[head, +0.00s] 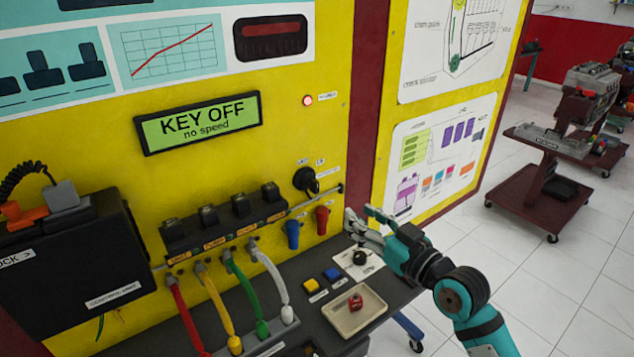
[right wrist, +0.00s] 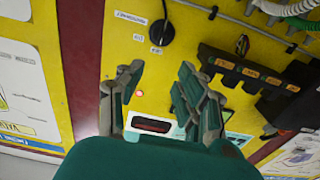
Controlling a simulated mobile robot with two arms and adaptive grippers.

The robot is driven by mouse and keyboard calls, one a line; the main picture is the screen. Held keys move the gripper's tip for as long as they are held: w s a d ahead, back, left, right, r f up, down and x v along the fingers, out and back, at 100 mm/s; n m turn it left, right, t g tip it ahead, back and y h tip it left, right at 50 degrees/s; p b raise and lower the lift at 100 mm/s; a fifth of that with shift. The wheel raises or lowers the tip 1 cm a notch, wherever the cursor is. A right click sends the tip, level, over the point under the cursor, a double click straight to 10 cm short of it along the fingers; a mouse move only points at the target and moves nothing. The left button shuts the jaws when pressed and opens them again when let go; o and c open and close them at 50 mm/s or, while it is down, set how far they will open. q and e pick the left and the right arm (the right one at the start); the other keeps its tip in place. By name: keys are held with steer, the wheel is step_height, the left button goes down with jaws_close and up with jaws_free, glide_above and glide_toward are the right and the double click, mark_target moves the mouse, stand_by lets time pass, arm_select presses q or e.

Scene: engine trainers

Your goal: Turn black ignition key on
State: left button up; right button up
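The black ignition key (head: 306,180) sits in the yellow panel, right of the row of black connectors. It also shows near the top of the right wrist view (right wrist: 160,33). The display (head: 198,122) reads "KEY OFF" and "no speed". My right gripper (head: 358,214) is right of the key and a little lower, apart from it. In the right wrist view its two fingers (right wrist: 160,72) are spread with nothing between them, and the key lies beyond the fingertips. My left gripper is not in view.
A blue lever (head: 292,233) and a red lever (head: 321,219) hang below the key. A shelf holds a yellow button (head: 311,286), a blue button (head: 332,274) and a tray (head: 338,322) with a red item. Coloured hoses stand at left.

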mark_target(317, 183)
steer(key=p+x, duration=0.2)
steer(key=x, duration=1.3)
steer(key=shift+w+a+f+p, duration=0.1)
steer(key=shift+w+p, duration=0.05)
steer(key=shift+p, duration=0.2)
steer(key=shift+c, duration=0.2)
jaws_close()
